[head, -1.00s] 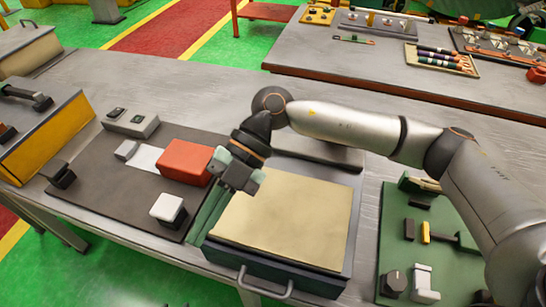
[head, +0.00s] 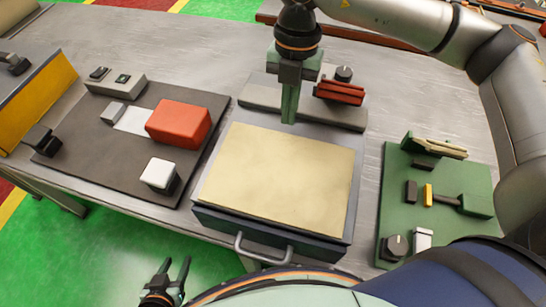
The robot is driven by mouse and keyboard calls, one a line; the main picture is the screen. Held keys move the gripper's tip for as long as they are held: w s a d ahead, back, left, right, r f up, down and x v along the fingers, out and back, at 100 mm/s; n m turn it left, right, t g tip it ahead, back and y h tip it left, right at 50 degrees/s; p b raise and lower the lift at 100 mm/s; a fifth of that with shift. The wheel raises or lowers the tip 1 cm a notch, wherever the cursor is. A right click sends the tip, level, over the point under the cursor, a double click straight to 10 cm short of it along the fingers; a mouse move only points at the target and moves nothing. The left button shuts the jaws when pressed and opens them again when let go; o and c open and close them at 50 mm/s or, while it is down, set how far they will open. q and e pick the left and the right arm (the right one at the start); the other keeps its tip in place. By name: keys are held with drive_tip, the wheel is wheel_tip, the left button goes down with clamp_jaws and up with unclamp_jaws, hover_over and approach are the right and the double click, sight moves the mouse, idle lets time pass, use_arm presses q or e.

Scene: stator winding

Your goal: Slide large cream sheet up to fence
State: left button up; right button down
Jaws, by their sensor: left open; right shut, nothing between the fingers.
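The large cream sheet (head: 280,178) lies flat on a dark grey block with a front handle (head: 262,252). A grey raised bar (head: 260,94), which looks like the fence, runs along the block's back. A narrow bare strip shows between the sheet's back edge and the bar. My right gripper (head: 289,118) is shut and empty, pointing down at the bar's front side, just behind the sheet's back edge. Whether its tips touch anything I cannot tell. My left gripper (head: 178,272) is open and empty, low at the front, apart from the table.
A dark mat (head: 75,150) with a red block (head: 180,122) and a white-topped block (head: 158,174) is left of the sheet. A red piece (head: 340,90) and a black knob stand on the bar's right half. A green board (head: 455,230) with fittings is at right.

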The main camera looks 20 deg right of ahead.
sight(273, 174)
drive_tip(key=s+a, duration=0.2)
drive_tip(key=s, duration=0.1)
drive_tip(key=s+a+p, duration=0.1)
drive_tip(key=s+a, duration=0.1)
drive_tip(key=s, duration=0.1)
drive_tip(key=s+a+p, duration=0.1)
drive_tip(key=s+a, duration=0.1)
drive_tip(key=s, duration=0.1)
drive_tip(key=shift+r, duration=0.1)
drive_tip(key=shift+w+f, duration=0.15)
drive_tip(key=shift+f, duration=0.45)
drive_tip(key=shift+d+f+b, duration=0.1)
drive_tip(key=shift+f+b, duration=0.25)
